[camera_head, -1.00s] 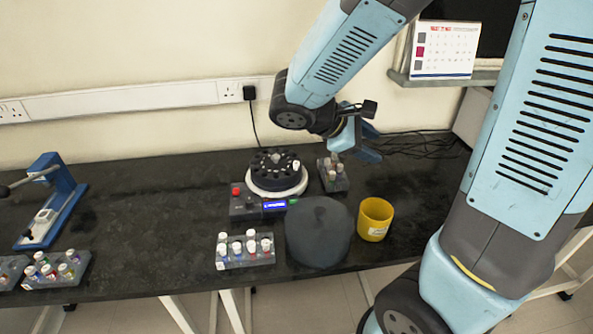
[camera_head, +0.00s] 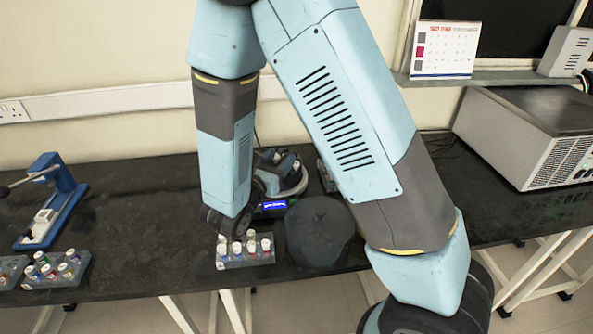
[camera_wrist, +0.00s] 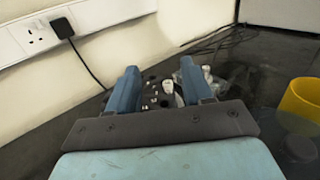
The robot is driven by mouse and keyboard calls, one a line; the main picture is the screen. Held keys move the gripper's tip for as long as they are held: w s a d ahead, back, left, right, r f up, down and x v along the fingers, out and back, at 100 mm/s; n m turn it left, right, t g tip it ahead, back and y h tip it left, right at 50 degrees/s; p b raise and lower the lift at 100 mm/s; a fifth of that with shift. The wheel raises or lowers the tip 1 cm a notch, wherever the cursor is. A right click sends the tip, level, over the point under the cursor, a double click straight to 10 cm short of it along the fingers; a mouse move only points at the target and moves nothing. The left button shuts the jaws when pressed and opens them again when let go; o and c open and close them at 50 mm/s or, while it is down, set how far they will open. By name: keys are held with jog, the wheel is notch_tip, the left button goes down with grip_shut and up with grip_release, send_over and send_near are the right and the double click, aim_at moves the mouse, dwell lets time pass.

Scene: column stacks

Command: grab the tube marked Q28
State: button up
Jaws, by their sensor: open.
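No label reading Q28 is legible in either view. White-capped tubes stand in the front grey rack (camera_head: 246,262) in the head view. Another grey rack (camera_head: 57,272) with coloured-label tubes is at the left. The centrifuge (camera_head: 284,176) is partly hidden by my arm. In the wrist view its dark rotor (camera_wrist: 152,98) shows between and beyond my fingers, with a white-capped tube (camera_wrist: 168,87) in it. My gripper (camera_wrist: 158,70) is open, its two blue fingers apart with nothing seen held. The head view hides the gripper behind my arm.
A dark round lid (camera_head: 318,232) lies right of the front rack. A yellow cup (camera_wrist: 301,102) stands at the right in the wrist view. A blue press-like device (camera_head: 50,205) is at the far left. A large grey box (camera_head: 530,135) stands at the right.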

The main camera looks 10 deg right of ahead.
send_near(294, 165)
jog(key=shift+w+d+r, duration=0.1)
jog(key=shift+w+d, duration=0.25)
jog(key=shift+w, duration=0.05)
jog(key=shift+x, duration=3.8)
grip_shut()
